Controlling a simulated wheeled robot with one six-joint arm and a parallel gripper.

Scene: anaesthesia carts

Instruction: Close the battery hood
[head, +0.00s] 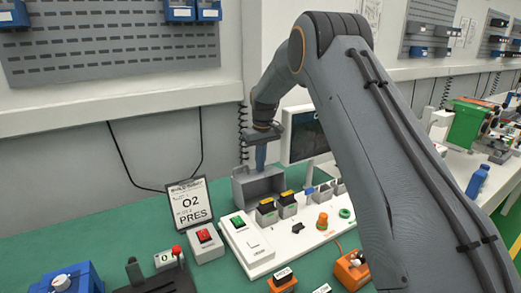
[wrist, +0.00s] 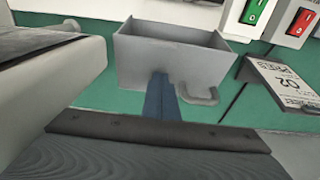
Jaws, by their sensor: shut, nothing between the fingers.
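The battery hood looks to be the grey open box (head: 258,187) standing tipped up behind the batteries in the head view. In the wrist view the grey hood (wrist: 190,62) fills the upper middle, its hollow side facing up, with a bent grey handle (wrist: 205,98) low on its near wall. Two batteries with yellow and black tops (head: 266,207) stand in front of the hood. My gripper (head: 261,160) points down just above and behind the hood. Its blue fingers (wrist: 160,97) are shut and empty, close to the hood's near wall; I cannot tell whether they touch.
A white panel with a green switch (head: 243,238) lies in front of the hood. A red-button box (head: 205,243) and an O2 PRES sign (head: 190,206) stand to the left. A monitor (head: 304,134) is close on the right of my gripper.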

